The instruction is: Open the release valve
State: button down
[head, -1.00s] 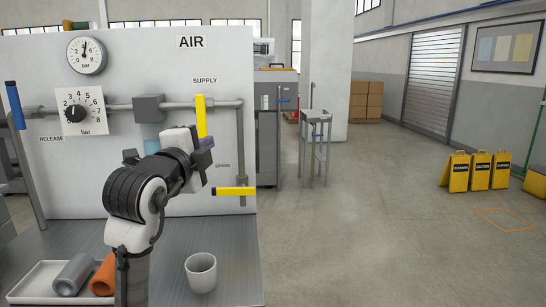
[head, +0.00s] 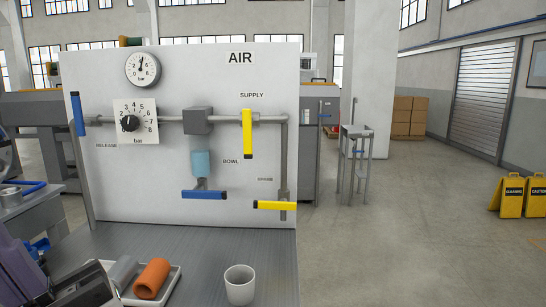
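The release valve's blue handle (head: 77,115) is at the far left of the white AIR panel in the head view, left of the RELEASE label. It stands nearly upright, black tip at the top, at the left end of the horizontal pipe, where a pipe runs down. Purple and dark parts of my arm's end, with my gripper (head: 60,285), are at the lower left, cut off by the frame edge. They are well below the blue handle and apart from it. The fingertips are not clear, so I cannot tell whether they are open.
The yellow SUPPLY handle (head: 248,134) hangs down. The blue BOWL handle (head: 203,195) and yellow SPARE handle (head: 277,205) lie level. A white cup (head: 240,284) and a tray (head: 176,284) with an orange cylinder (head: 152,278) and a grey one stand on the bench.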

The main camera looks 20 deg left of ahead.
aim_at(80, 123)
jog(key=u, duration=1.5)
